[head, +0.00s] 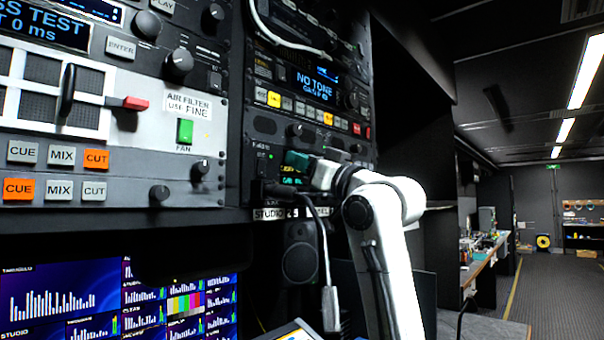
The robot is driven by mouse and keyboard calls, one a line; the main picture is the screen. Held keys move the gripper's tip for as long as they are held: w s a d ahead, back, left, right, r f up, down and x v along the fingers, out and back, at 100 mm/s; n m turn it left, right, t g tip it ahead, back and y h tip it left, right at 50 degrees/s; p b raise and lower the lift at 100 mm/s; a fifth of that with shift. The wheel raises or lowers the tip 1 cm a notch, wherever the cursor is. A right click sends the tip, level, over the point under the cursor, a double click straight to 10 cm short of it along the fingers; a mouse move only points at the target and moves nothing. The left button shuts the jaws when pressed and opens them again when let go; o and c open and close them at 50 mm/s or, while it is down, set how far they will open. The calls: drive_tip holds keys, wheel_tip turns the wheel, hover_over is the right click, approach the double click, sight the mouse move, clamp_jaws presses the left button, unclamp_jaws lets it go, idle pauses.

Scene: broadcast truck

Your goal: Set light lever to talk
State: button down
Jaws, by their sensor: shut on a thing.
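My gripper (300,173) reaches in from the right at the lower part of the middle rack panel (262,160). It is shut on a small control at the panel face, which fits the light lever. The hand and fingers hide most of this lever, so its position and its markings cannot be read. A small green-lit display (290,181) shows just beside the fingers.
Left of the gripper are a red-tipped lever (135,103) by an air filter label (188,104), a green fan switch (185,131) and several knobs. A cable (325,250) hangs below the gripper. Monitors (60,300) fill the lower left. An open aisle (545,280) lies right.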

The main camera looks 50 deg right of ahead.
idle(0.4)
drive_tip(key=c, duration=1.1)
unclamp_jaws()
drive_tip(key=shift+f, duration=0.1)
drive_tip(key=b+v, duration=0.2)
drive_tip(key=v, duration=0.8)
drive_tip(key=shift+s+f+b, duration=0.25)
drive_tip(key=shift+f+b, duration=0.05)
drive_tip(key=shift+b, duration=0.05)
